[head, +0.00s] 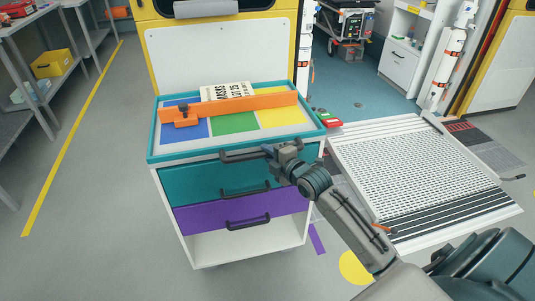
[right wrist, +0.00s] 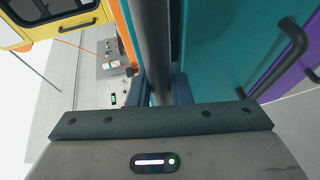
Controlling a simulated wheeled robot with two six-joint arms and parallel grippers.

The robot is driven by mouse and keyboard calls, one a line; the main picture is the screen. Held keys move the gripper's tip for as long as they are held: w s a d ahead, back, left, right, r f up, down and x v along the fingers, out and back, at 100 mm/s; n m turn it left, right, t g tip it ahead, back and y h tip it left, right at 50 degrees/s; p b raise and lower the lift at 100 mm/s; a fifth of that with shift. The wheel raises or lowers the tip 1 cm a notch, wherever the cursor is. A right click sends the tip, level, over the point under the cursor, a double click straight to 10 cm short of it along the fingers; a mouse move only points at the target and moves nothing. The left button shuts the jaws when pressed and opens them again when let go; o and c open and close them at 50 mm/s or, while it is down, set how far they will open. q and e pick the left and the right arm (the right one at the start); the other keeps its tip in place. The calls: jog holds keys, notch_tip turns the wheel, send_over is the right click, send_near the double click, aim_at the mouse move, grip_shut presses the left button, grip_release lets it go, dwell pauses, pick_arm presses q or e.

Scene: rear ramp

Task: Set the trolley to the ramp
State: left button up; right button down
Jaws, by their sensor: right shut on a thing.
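The trolley (head: 165,200) stands upright left of the ramp, with a teal-rimmed top, a teal drawer, a purple drawer and an open shelf below. The metal ramp (head: 410,160) lies on the floor at right, with a perforated middle and dark stripes at its near end; a strip of floor lies between them. My right gripper (head: 276,152) is shut on the trolley's dark top handle (head: 240,155). In the right wrist view the handle bar (right wrist: 152,45) runs between the fingers (right wrist: 160,90), close to the teal drawer front (right wrist: 215,50). My left gripper is out of view.
An orange bar (head: 235,105) and a printed sheet (head: 226,90) lie on the trolley top. A yellow vehicle (head: 220,45) stands behind it. Metal shelves (head: 60,80) stand at left. A purple mark (head: 316,238) and a yellow disc (head: 354,268) show on the floor. Floor left of the trolley is clear.

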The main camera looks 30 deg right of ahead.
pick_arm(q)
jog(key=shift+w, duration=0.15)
pick_arm(e)
jog(key=shift+d, duration=0.1)
jog(key=c, duration=1.5)
grip_release()
jog(key=shift+c, duration=0.2)
jog(key=shift+o, duration=1.1)
jog(key=shift+d, duration=0.15)
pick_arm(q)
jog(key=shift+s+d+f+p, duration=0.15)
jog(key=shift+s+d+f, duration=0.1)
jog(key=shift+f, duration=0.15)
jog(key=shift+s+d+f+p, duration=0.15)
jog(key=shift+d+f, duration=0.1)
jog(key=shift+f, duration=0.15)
pick_arm(e)
jog(key=v, duration=1.1)
jog(key=shift+f, duration=0.1)
